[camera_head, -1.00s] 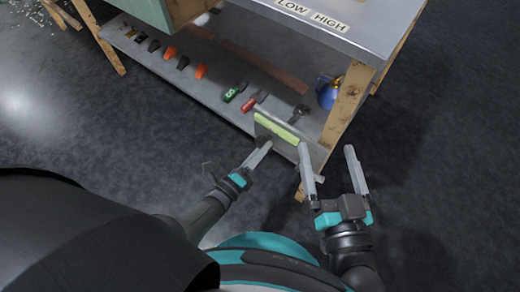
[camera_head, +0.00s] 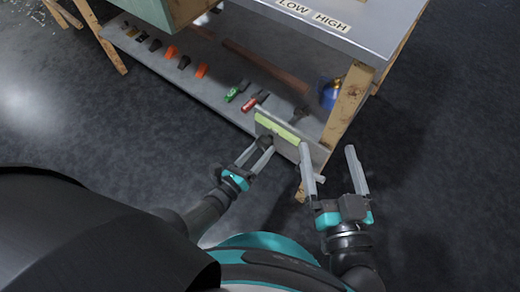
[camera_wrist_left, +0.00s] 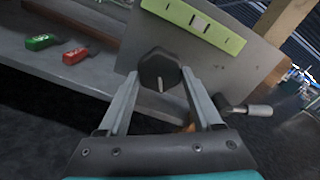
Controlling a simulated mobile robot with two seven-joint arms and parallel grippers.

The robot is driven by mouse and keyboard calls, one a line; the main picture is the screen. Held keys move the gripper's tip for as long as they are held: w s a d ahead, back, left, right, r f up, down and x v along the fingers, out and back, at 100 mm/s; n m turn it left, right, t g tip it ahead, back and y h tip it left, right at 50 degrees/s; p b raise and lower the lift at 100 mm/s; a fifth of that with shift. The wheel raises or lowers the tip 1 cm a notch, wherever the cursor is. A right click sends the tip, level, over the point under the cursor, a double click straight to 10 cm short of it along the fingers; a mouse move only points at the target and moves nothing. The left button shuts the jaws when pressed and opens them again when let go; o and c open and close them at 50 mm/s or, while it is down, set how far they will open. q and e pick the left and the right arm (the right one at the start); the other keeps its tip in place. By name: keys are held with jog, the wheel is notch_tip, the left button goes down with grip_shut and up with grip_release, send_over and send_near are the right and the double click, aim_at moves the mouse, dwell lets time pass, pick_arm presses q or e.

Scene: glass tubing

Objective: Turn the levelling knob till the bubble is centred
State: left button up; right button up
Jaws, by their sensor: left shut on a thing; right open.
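The dark levelling knob (camera_wrist_left: 160,70) sits on the grey plate (camera_wrist_left: 248,65) below the level. My left gripper (camera_wrist_left: 160,82) has its two fingers on either side of the knob and is shut on it; a pale line marks the knob's face. In the head view my left gripper (camera_head: 262,152) reaches the plate's lower left. The yellow-green level vial (camera_head: 278,128) lies along the plate, and it also shows in the left wrist view (camera_wrist_left: 195,24). A pale patch sits mid-vial; I cannot tell the bubble's exact place. My right gripper (camera_head: 330,165) is open and empty, right of the plate.
A small crank handle (camera_wrist_left: 248,109) juts out at the plate's lower right. A wooden leg (camera_head: 347,100) and a blue canister (camera_head: 329,95) stand to the right.

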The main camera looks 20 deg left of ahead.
pick_arm(q)
jog(key=shift+r, duration=0.1)
jog(key=o, duration=1.4)
jog(key=shift+c, duration=0.2)
jog(key=p+v, duration=0.1)
jog(key=v, duration=1.4)
pick_arm(e)
jog(key=f+g, duration=0.1)
jog(key=w+d+g+h, duration=0.1)
jog(key=shift+d+f+n+g, duration=0.15)
jog(key=shift+f+n+g, duration=0.15)
jog(key=shift+f, duration=0.05)
pick_arm(q)
jog(key=shift+p, duration=0.4)
